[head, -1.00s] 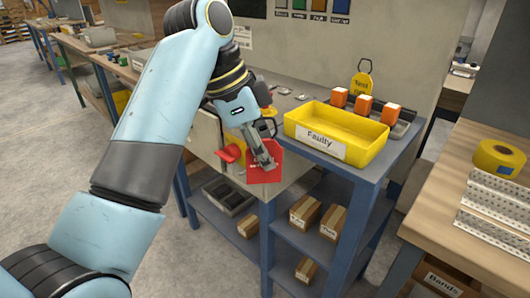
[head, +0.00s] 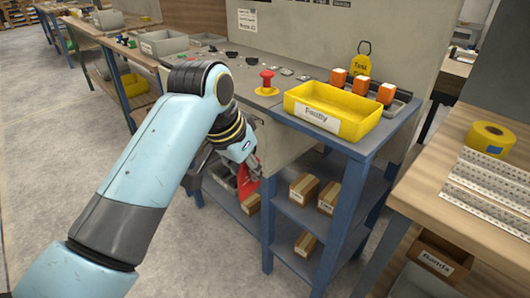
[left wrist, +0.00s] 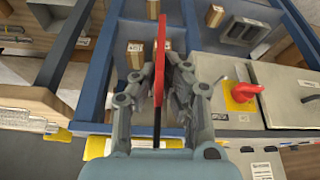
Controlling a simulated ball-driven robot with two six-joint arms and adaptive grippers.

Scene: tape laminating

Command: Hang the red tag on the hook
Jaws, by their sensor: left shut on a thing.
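My left gripper (head: 252,168) is shut on the red tag (head: 246,182) and holds it beside the front of the grey cabinet, below the bench top. In the left wrist view the tag (left wrist: 160,62) shows edge-on as a thin red strip between the fingers (left wrist: 158,85). In that view, a red rotary handle (left wrist: 246,91) on a yellow plate sits on the grey cabinet to the right, apart from the tag. I cannot make out a free hook in either view. My right gripper is not in view.
A yellow bin (head: 332,108) marked Faulty stands on the blue bench (head: 365,150). A yellow Test tag (head: 362,64) and orange blocks are behind it. Cartons (head: 303,188) lie on the shelf below. Open floor (head: 60,150) is at left.

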